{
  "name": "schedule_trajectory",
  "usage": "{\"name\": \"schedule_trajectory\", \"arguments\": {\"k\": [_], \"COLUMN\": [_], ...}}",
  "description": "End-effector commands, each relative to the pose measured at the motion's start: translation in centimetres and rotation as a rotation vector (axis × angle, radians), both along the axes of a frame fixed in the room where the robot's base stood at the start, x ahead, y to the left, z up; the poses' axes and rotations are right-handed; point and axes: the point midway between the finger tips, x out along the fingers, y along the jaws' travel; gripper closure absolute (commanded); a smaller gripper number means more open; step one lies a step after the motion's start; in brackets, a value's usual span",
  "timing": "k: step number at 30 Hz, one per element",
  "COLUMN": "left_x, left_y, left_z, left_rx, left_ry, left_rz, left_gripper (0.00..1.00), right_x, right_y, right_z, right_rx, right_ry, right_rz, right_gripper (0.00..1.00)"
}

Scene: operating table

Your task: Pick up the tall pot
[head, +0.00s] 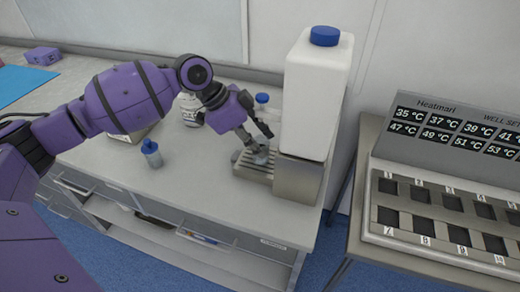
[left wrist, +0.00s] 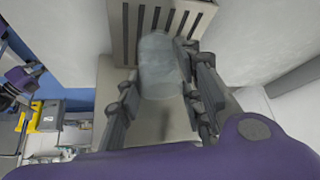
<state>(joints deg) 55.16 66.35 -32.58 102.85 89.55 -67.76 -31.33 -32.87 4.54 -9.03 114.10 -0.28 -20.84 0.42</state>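A small translucent grey pot (left wrist: 160,68) stands between the two fingers of my left gripper in the left wrist view. I take it to be the tall pot. In the head view the pot (head: 261,157) shows just below the fingertips, on the slatted tray of the dispenser, partly hidden by the gripper. My left gripper (head: 257,138) reaches down over it from the left. Its fingers (left wrist: 156,72) are spread, one on each side of the pot, with very little room to it. My right gripper is not in view.
The dispenser's white tank (head: 315,95) with a blue cap stands right beside the gripper. Its slatted tray (head: 250,171) lies under the pot. A blue-capped bottle (head: 152,154) and a white jar (head: 190,110) stand left. A heating block (head: 440,210) is on the right table.

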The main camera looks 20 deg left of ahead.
Motion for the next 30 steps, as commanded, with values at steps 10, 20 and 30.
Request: {"name": "schedule_trajectory", "arguments": {"k": [10, 20, 30], "left_x": [0.0, 0.0, 0.1], "left_y": [0.0, 0.3, 0.4], "left_z": [0.0, 0.5, 3.5], "left_rx": [0.000, 0.001, 0.000], "left_ry": [0.000, 0.001, -0.002], "left_rz": [0.000, -0.001, 0.000], "left_gripper": [0.97, 0.97, 0.97], "right_x": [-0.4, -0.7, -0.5], "right_y": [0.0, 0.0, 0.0], "right_z": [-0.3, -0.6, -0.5], "right_rx": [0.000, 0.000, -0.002], "right_ry": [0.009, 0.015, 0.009], "right_rz": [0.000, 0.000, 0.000], "right_gripper": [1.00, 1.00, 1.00]}}
